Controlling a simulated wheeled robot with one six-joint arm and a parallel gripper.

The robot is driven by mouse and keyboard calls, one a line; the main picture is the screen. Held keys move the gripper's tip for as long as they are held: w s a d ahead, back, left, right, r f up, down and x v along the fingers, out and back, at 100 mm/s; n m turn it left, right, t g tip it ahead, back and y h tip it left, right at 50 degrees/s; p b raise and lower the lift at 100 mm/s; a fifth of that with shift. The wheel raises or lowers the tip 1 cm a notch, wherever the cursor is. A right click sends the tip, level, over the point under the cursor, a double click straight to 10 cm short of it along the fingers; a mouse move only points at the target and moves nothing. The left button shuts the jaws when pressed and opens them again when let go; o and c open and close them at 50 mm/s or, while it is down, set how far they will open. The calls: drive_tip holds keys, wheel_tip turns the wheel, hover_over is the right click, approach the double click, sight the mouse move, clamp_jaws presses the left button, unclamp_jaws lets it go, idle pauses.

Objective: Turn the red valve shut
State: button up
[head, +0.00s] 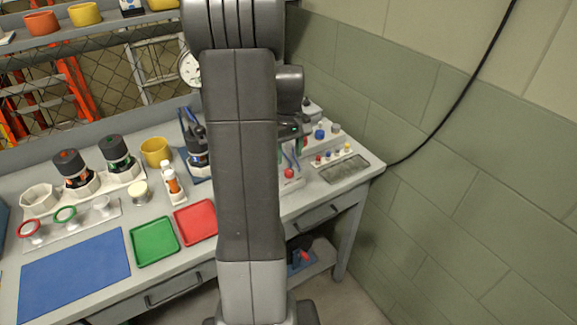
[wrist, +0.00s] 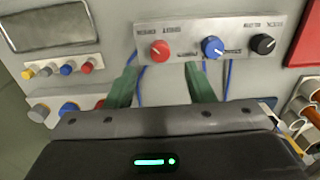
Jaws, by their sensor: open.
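The red valve appears to be the red round knob (wrist: 160,51) on a pale grey panel (wrist: 200,29) in the wrist view, left of a blue knob (wrist: 212,47) and a black knob (wrist: 263,44). A red knob (head: 289,173) also shows in the head view, just right of my arm. My gripper (wrist: 163,72) has its two green fingers spread apart with nothing held. In the picture, the red knob lies a little above the left fingertip; contact cannot be told. In the head view my arm hides most of the gripper and panel.
Small coloured knobs (wrist: 67,70) sit left of the panel below a grey plate (wrist: 45,24). Thin blue tubes (wrist: 229,78) run near the fingers. In the head view, green (head: 154,241) and red (head: 196,221) trays lie on the bench left of my arm. A block wall (head: 440,165) stands right.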

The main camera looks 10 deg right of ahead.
sight(289, 170)
wheel_tip(289, 170, down, 6)
drive_tip(key=shift+r, duration=0.1)
drive_tip(key=c, duration=1)
